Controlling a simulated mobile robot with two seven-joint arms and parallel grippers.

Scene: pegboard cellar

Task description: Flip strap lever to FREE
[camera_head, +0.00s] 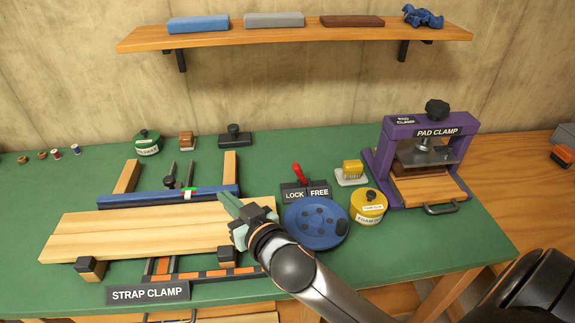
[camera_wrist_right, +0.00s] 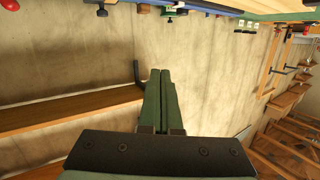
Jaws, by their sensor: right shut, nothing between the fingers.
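The strap lever has a red handle (camera_head: 299,174) and stands on a dark base labelled LOCK and FREE (camera_head: 307,191), right of the strap clamp. The handle tilts to the left, over the LOCK side. My right gripper (camera_head: 224,199) reaches in from the lower right, over the strap clamp's board (camera_head: 120,236), near the right end of its blue bar (camera_head: 160,196). It is left of the lever and apart from it. Its green fingers are together and empty, as the wrist view also shows (camera_wrist_right: 160,72). The lever cannot be made out in the wrist view. My left gripper is not in view.
A blue round pad (camera_head: 316,221) lies just in front of the lever, partly behind my right arm. A yellow-topped brush (camera_head: 351,172) and a yellow tin (camera_head: 368,206) stand to its right. The purple pad clamp (camera_head: 384,160) is farther right. A shelf (camera_head: 300,38) hangs above.

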